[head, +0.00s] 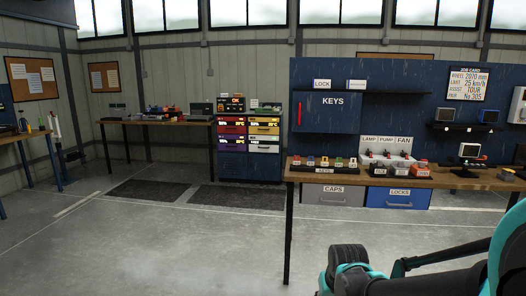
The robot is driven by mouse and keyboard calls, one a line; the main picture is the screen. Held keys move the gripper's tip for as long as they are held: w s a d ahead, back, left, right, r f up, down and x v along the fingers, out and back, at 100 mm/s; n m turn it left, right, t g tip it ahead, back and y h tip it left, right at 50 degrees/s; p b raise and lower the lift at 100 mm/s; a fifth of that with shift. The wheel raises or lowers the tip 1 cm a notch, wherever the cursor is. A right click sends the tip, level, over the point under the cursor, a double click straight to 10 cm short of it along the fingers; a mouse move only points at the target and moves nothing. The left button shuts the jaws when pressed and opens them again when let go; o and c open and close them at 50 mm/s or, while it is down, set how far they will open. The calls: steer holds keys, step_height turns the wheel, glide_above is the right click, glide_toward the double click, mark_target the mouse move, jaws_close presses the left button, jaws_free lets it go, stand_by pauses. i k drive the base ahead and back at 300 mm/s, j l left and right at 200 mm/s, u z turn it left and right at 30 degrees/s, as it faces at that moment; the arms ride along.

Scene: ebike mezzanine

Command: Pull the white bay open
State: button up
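A blue cabinet (250,168) with a block of small coloured bays stands against the back wall, left of centre. Its bays show red, purple, yellow and white fronts with small lit readouts. The white bay (263,149) appears low in the right column, below the yellow fronts. It looks shut, though it is small at this distance. Part of my teal and black arm (445,262) shows at the lower right, far from the cabinet. I cannot make out my gripper's fingers in this view.
A wooden workbench (460,178) with drawers and switches stands at the right, its near leg (288,235) in front. Another bench (160,121) stands left of the cabinet. Dark mats (237,197) lie before the cabinet. The floor at left and centre is clear.

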mark_target(259, 143)
steer(key=i+j+u, duration=0.35)
steer(key=i, duration=0.15)
steer(key=i+j+u, duration=0.15)
steer(key=i+u, duration=0.2)
steer(key=i+j+u, duration=0.1)
steer(key=i, duration=0.7)
steer(key=i+j, duration=0.1)
steer(key=i, duration=0.65)
steer(key=i+l+z, duration=0.1)
steer(key=i+z, duration=0.15)
steer(key=i, duration=0.4)
steer(key=i+z, duration=0.3)
steer(key=i, duration=0.35)
steer(key=i+j+z, duration=0.25)
steer(key=i, duration=0.4)
steer(key=i+z, duration=0.15)
steer(key=i, duration=0.8)
steer(key=i+j+z, duration=0.2)
steer(key=i, duration=0.75)
steer(key=i+l, duration=0.2)
steer(key=i, duration=0.25)
steer(key=i+l, duration=0.25)
steer(key=i, duration=0.25)
steer(key=i+l, duration=0.2)
steer(key=i, duration=0.25)
